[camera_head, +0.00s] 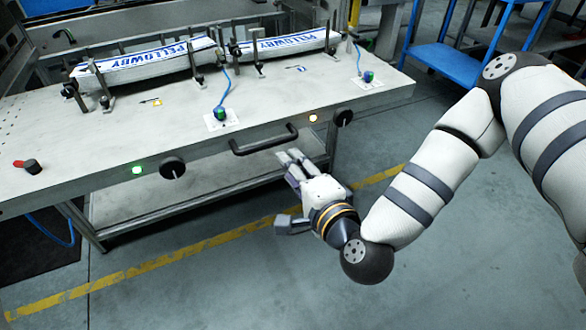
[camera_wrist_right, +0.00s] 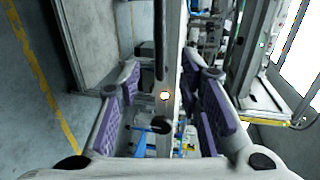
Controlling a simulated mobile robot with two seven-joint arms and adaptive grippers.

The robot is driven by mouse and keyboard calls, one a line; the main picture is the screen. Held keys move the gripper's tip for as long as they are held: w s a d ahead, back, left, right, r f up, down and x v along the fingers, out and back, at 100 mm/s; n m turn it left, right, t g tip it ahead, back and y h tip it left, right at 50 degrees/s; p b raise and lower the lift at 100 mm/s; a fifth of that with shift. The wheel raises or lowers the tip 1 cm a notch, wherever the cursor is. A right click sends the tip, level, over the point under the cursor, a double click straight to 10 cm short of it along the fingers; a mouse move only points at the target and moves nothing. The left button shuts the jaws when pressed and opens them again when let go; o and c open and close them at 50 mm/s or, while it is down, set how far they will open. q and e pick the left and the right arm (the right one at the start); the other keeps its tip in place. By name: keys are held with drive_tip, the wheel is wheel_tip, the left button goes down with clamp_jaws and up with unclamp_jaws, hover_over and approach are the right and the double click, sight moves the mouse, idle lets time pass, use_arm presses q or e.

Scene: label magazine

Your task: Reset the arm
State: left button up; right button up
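My right arm (camera_head: 405,205) comes in from the right in the head view. My right gripper (camera_head: 288,165) hangs in front of the machine table's front edge, near its black handle, with nothing between its fingers. In the right wrist view the purple finger pads of the right gripper (camera_wrist_right: 165,105) stand wide apart, with the machine seen between them. My left gripper is not in the head view.
The grey machine table (camera_head: 150,125) holds label stacks (camera_head: 150,60) marked PELLOWBY between upright posts. A black handle (camera_head: 264,140), a green light (camera_head: 137,170) and an orange light (camera_head: 313,118) are on its front. Floor is open in front.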

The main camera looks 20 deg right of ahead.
idle(0.3)
drive_tip(key=s+a+f+n+g+y+p, duration=0.1)
drive_tip(key=s+a+f+n+g, duration=0.1)
drive_tip(key=s+f+n+g, duration=0.7)
drive_tip(key=s+a+f+n+g+y+p, duration=0.1)
drive_tip(key=s+a+f+n+g+y, duration=0.15)
drive_tip(key=s+f, duration=0.75)
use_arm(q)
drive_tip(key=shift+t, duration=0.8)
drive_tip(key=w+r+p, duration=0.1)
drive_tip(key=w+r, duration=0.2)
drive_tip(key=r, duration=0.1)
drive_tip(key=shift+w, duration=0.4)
use_arm(e)
drive_tip(key=s+d+r+n+g+h, duration=0.1)
drive_tip(key=s+d+n+g+h, duration=0.1)
drive_tip(key=s, duration=0.8)
drive_tip(key=s+d+r+n+g+h, duration=0.1)
drive_tip(key=s+d+n+g+h, duration=0.1)
drive_tip(key=s+d, duration=0.5)
drive_tip(key=s+n+g, duration=0.1)
drive_tip(key=s+g, duration=0.1)
drive_tip(key=s, duration=0.1)
drive_tip(key=shift+s+d+r+n, duration=0.15)
drive_tip(key=shift+s+r+n, duration=0.1)
drive_tip(key=shift+n, duration=0.1)
